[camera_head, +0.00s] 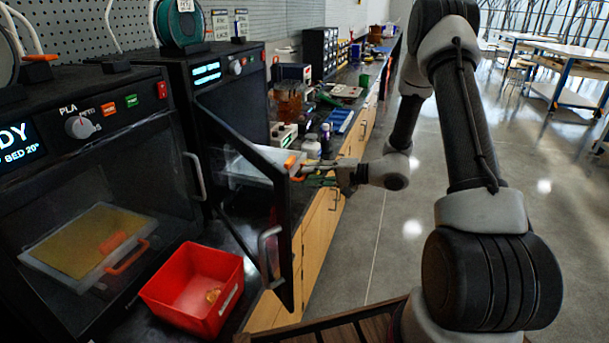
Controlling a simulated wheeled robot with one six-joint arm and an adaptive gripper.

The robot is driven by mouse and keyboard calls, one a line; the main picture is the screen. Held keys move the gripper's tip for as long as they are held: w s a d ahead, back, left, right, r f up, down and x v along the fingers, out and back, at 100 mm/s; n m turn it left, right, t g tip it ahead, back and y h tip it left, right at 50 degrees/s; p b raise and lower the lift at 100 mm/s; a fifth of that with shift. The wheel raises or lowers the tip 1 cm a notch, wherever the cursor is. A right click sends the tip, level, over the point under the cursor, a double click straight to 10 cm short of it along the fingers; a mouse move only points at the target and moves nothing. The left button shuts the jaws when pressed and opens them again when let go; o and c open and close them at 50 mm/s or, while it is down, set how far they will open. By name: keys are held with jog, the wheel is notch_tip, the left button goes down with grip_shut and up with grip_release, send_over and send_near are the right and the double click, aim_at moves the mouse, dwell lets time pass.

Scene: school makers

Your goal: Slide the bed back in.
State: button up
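The second printer (215,62) has its dark, glass-paned door (283,225) swung open towards me. A pale bed (245,163) with an orange handle (291,162) sticks out of this printer, seen partly through and past the door. My gripper (308,173) is at the handle end of the bed, reaching in from the right. Its fingertips are small and dark here, and I cannot tell whether they close on the handle. The inner end of the bed is hidden by the door and the printer's frame.
A nearer printer (75,130) is shut, with a yellow-topped bed inside. A red bin (185,310) with a small item in it stands on the counter, close to the open door. Bottles (325,135) and other items crowd the counter beyond. The floor (400,235) at right is clear.

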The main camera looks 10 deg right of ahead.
jog(key=shift+x, duration=1.45)
grip_shut()
jog(key=r+x, duration=0.1)
jog(key=x, duration=0.5)
jog(key=r+x, duration=0.1)
jog(key=x, duration=0.5)
jog(key=r+x, duration=0.1)
jog(key=x, duration=0.5)
jog(key=shift+w+a+r, duration=0.25)
jog(key=shift+a+r, duration=0.05)
jog(key=shift+a, duration=0.2)
